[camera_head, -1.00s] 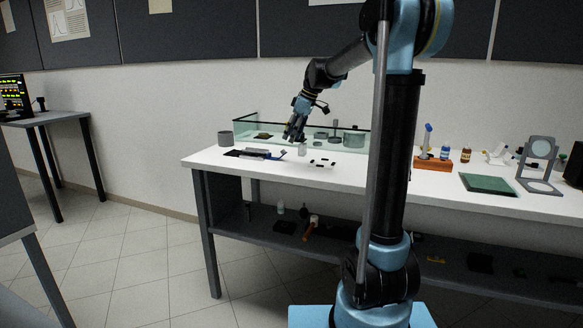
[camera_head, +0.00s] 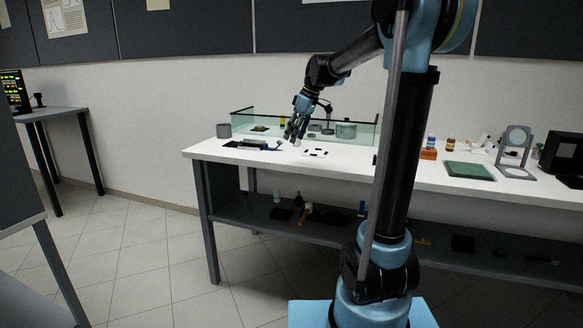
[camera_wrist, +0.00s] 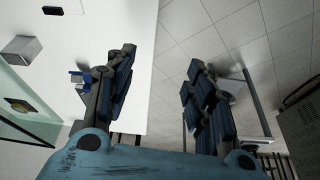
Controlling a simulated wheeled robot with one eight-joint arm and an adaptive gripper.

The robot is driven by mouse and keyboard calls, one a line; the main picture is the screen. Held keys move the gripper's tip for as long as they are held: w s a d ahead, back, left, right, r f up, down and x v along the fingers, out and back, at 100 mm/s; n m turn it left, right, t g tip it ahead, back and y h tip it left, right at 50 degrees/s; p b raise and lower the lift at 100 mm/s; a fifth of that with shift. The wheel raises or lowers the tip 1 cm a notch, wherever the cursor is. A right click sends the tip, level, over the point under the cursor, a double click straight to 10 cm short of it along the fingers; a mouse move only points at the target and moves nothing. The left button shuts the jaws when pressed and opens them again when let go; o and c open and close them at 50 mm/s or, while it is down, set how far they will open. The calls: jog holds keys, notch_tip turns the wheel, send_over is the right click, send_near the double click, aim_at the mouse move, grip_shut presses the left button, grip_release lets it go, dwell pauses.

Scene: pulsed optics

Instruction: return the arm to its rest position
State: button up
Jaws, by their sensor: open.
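My arm reaches from the column toward the left part of the white table (camera_head: 350,168) in the head view. My gripper (camera_head: 294,137) hangs above the tabletop, in front of the glass-walled tray (camera_head: 366,135). In the wrist view my gripper (camera_wrist: 160,90) shows its two dark fingers spread wide apart with nothing between them. The table's edge and the tiled floor show behind the gap. The exact height of the fingertips over the table cannot be told.
A dark flat item (camera_head: 258,145) and a white card (camera_head: 315,153) lie near the gripper. A green pad (camera_head: 468,171) and a ring stand (camera_head: 516,152) are at right.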

jog(key=s+d+f+m+h, duration=0.1)
jog(key=s+d+f+m, duration=0.3)
jog(key=s, duration=0.6)
jog(key=s+d+f+m+h, duration=0.15)
jog(key=s+d+f, duration=0.25)
jog(key=s+d, duration=0.4)
jog(key=s+d+f+m, duration=0.2)
jog(key=s+f+m, duration=0.1)
jog(key=s+f, duration=0.4)
jog(key=s+d+f+m+h, duration=0.1)
jog(key=s+d+f+m, duration=0.2)
jog(key=s+f, duration=0.4)
jog(key=s+m, duration=0.1)
jog(key=s, duration=0.2)
jog(key=shift+d+f+t, duration=0.2)
jog(key=shift+f+t, duration=0.05)
jog(key=shift+t, duration=0.05)
jog(key=shift+s, duration=0.1)
jog(key=shift+w+f, duration=0.2)
jog(key=shift+w, duration=0.25)
